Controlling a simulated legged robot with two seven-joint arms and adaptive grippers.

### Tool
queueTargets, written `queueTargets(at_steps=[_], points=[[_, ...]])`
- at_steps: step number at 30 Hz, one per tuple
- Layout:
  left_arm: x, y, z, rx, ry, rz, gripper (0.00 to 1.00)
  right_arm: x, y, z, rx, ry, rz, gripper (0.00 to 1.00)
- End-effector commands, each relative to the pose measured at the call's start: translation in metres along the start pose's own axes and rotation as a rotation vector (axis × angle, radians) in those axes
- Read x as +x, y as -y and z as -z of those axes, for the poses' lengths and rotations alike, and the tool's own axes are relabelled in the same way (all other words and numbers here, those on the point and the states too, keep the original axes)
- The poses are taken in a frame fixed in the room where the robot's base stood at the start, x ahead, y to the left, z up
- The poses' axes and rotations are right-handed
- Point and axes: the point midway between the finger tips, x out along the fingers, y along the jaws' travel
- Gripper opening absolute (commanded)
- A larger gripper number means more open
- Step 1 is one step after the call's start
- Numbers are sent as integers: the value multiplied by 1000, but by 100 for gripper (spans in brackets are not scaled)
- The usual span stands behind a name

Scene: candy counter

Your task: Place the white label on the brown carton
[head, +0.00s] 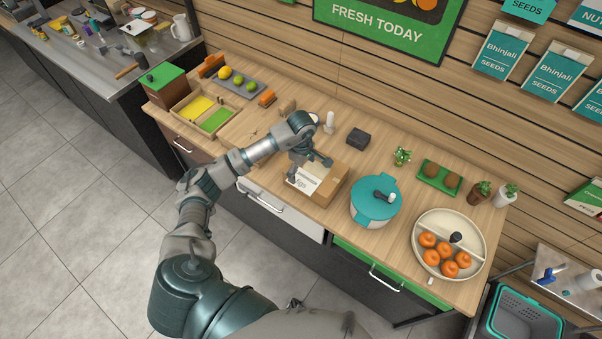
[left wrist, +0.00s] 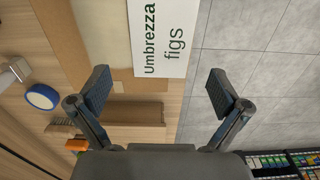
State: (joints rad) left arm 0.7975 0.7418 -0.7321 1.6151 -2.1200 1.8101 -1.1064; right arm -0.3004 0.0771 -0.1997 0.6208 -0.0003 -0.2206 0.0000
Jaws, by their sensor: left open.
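The brown carton (head: 333,184) sits on the wooden counter near its front edge. The white label (head: 305,181) lies at the left part of the carton's top in the head view. In the left wrist view the label (left wrist: 163,38) reads "Umbrezza figs", and its right edge shows against the floor, seemingly past the carton (left wrist: 108,75). I cannot tell whether it lies flat against the carton. My left gripper (head: 309,163) is over the carton, close to the label. In the left wrist view its fingers (left wrist: 160,82) are spread with nothing between them. My right gripper is out of view.
A teal-lidded pot (head: 374,205) stands right of the carton, then a round divided tray (head: 476,249) with oranges. A dark box (head: 358,137) and a white bottle (head: 329,122) stand behind. A wooden crate (head: 177,107) is at the left.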

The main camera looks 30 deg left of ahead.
Motion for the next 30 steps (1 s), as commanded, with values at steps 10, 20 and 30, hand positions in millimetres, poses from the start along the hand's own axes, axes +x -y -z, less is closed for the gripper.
queueTargets(at_steps=[10,20,30], points=[[36,0,2,-1,1,1,100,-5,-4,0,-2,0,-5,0],[38,0,1,-1,0,0,98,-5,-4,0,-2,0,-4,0],[39,0,2,-1,0,1,12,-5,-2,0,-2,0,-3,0]])
